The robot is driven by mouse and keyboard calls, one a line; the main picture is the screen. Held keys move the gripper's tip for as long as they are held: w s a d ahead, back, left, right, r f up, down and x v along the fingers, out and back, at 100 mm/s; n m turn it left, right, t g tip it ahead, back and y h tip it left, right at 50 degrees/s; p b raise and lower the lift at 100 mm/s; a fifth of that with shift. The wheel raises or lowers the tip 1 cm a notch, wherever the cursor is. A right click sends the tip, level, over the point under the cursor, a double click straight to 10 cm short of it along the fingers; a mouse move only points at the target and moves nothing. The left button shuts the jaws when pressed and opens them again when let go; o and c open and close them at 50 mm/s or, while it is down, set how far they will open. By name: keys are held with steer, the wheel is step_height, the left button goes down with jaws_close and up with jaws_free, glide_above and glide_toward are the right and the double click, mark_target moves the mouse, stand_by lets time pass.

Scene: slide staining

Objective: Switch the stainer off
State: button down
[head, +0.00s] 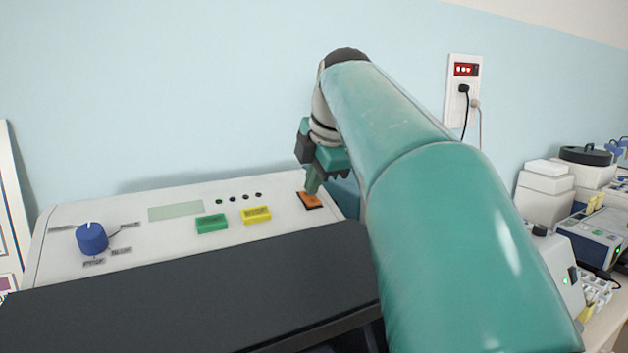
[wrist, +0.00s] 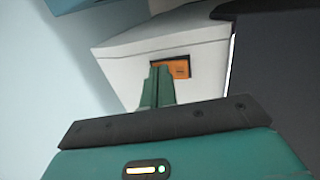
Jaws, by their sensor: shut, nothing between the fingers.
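The stainer (head: 130,208) is a white machine with a sloped control panel and a dark lid in front. Its orange rocker switch (head: 310,201) sits in a black frame at the panel's right end. My gripper (head: 312,190) is shut and empty, its fingertips pointing down at the switch, at or just above it. In the wrist view the green fingers (wrist: 158,85) are together and overlap the left part of the orange switch (wrist: 180,69). I cannot tell whether they touch it. The switch's position is not readable.
The panel also has a blue knob (head: 92,238), a green button (head: 212,223), a yellow button (head: 257,214), and a blank display (head: 176,211). A wall socket (head: 463,95) with plugs is behind. Other devices (head: 592,243) stand on the bench at right. The wall is close behind the stainer.

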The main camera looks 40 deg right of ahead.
steer(key=shift+s+a+f, duration=0.1)
steer(key=shift+f, duration=0.15)
steer(key=shift+s+f, duration=0.1)
steer(key=shift+s+a, duration=0.15)
steer(key=shift+s, duration=0.3)
